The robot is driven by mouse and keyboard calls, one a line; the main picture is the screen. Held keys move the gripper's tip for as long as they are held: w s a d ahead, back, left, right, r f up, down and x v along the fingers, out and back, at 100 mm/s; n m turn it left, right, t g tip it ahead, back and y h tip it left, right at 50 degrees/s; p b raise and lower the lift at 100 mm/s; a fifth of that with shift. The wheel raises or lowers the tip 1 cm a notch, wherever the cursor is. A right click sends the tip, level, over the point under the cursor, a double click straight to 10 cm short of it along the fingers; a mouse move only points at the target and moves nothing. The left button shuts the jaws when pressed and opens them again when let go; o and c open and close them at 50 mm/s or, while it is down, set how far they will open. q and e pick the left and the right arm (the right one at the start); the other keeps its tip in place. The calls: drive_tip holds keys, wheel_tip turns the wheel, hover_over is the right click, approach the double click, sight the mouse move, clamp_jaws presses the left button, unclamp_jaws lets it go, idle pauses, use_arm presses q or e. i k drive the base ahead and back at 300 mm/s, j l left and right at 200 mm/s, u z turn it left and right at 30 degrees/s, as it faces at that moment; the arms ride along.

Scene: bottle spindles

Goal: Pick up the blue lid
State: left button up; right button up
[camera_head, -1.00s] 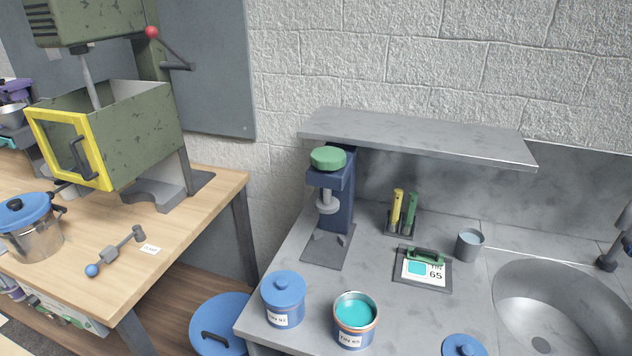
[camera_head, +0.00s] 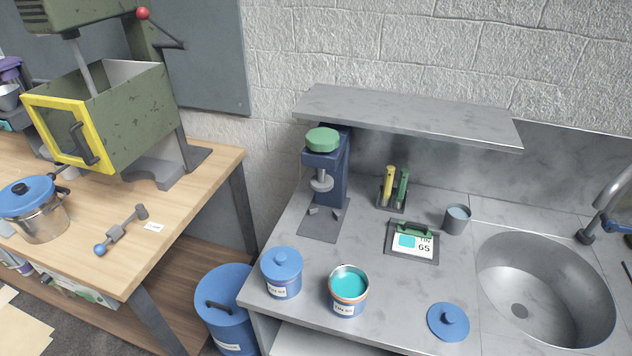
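A loose blue lid (camera_head: 448,322) with a round knob lies flat on the grey counter, near its front edge and left of the sink. An open tin (camera_head: 348,291) with teal contents stands to its left. A second tin (camera_head: 282,274) further left has a blue lid on it. A large blue bin (camera_head: 226,312) on the floor has a blue lid with a dark handle. A metal pot (camera_head: 37,209) on the wooden bench also has a blue lid. Neither of my grippers shows in the head view.
The grey counter (camera_head: 300,318) has free room around the loose lid. The sink (camera_head: 545,285) is to its right, with a tap (camera_head: 602,212). A shelf (camera_head: 405,118) overhangs the back.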

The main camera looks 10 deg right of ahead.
sight(448, 321)
drive_tip(key=z, duration=1.35)
